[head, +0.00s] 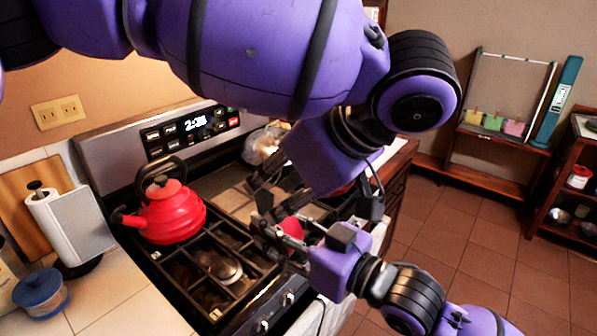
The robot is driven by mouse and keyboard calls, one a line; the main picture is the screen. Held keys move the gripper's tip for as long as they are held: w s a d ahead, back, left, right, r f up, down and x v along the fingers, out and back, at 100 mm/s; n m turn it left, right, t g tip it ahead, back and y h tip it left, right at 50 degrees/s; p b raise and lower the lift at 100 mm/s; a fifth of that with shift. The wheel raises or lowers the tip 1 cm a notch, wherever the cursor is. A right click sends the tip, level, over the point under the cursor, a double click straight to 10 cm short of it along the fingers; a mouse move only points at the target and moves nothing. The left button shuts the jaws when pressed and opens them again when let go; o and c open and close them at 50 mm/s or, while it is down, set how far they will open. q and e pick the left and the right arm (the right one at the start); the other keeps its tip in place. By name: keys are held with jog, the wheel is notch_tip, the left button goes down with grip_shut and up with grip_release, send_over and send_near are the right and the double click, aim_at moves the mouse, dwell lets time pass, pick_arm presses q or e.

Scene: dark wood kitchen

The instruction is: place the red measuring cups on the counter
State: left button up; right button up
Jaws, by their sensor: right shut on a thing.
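A small red piece (293,228), which looks like part of the red measuring cups, shows between the fingers of my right gripper (276,236). That gripper is shut on it, above the right front of the stove. The fingers hide most of its shape. My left gripper (266,188) is just above, with its fingers pointing down and left close to the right gripper. Its fingers overlap with dark parts behind, so I cannot tell whether it is open or shut. The pale tiled counter (125,290) is at the lower left, beside the stove.
A red kettle (172,215) stands on the black stove grates (215,265). A paper towel roll (65,228) and a blue-lidded jar (42,293) stand on the left counter. Its front middle is clear. A wooden shelf (490,158) stands at the far right, beyond open tiled floor.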

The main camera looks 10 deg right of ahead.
pick_arm(q)
jog(key=shift+x, duration=1.1)
grip_shut()
pick_arm(e)
jog(key=o, duration=1.2)
jog(key=shift+o, duration=0.5)
